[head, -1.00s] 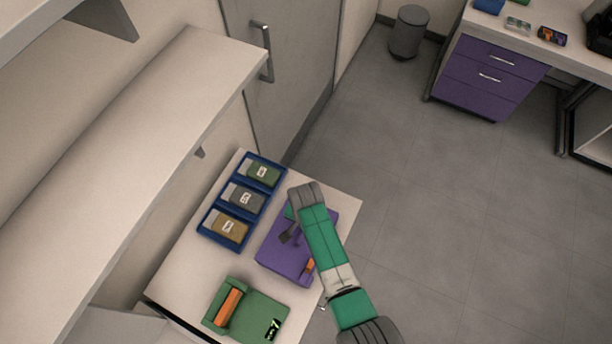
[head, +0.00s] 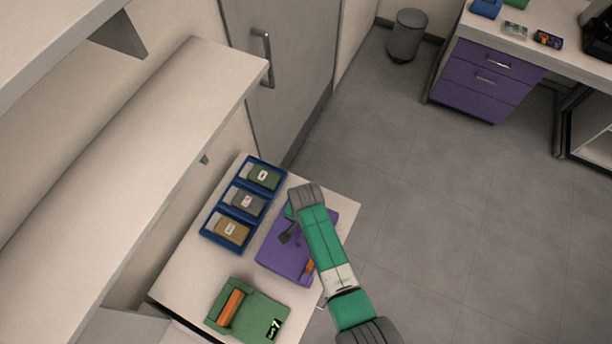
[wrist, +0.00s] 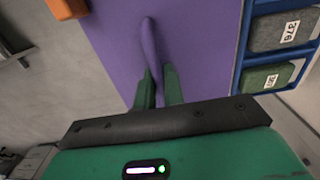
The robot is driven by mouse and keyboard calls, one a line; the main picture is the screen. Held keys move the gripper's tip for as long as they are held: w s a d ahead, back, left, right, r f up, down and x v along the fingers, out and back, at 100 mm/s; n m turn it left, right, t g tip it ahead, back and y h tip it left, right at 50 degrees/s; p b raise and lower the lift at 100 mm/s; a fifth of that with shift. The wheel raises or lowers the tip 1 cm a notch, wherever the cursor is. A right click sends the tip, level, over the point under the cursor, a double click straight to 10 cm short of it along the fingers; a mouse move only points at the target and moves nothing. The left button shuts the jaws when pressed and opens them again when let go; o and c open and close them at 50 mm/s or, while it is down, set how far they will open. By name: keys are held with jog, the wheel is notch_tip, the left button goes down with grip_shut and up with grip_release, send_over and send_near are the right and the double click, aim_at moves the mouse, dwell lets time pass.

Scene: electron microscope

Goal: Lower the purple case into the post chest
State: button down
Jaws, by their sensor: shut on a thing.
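The purple case (head: 285,262) is a flat box with a thin upright handle and an orange part on its right edge. It shows over the right side of the pale tabletop, beside the blue tray; I cannot tell its height above the top. In the wrist view the purple case (wrist: 115,40) fills the upper middle. My gripper (wrist: 158,88) has its two green fingers shut on the handle (wrist: 150,45). In the head view my arm hides part of the case, and my gripper (head: 288,236) shows small and dark. I cannot pick out the post chest with certainty.
The blue tray (head: 221,243) holds three labelled cases, green, grey and tan, close left of the purple case. A green case (head: 256,303) with an orange roll lies at the table's front. Open grey floor (head: 430,230) lies right; a purple drawer unit (head: 480,82) stands beyond.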

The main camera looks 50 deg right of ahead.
jog(key=shift+r, duration=0.6)
jog(key=shift+r+p, duration=0.1)
jog(key=shift+p, duration=0.25)
jog(key=shift+r+p, duration=1.85)
jog(key=shift+r+p, duration=1.15)
jog(key=shift+r, duration=0.85)
jog(key=shift+r, duration=2)
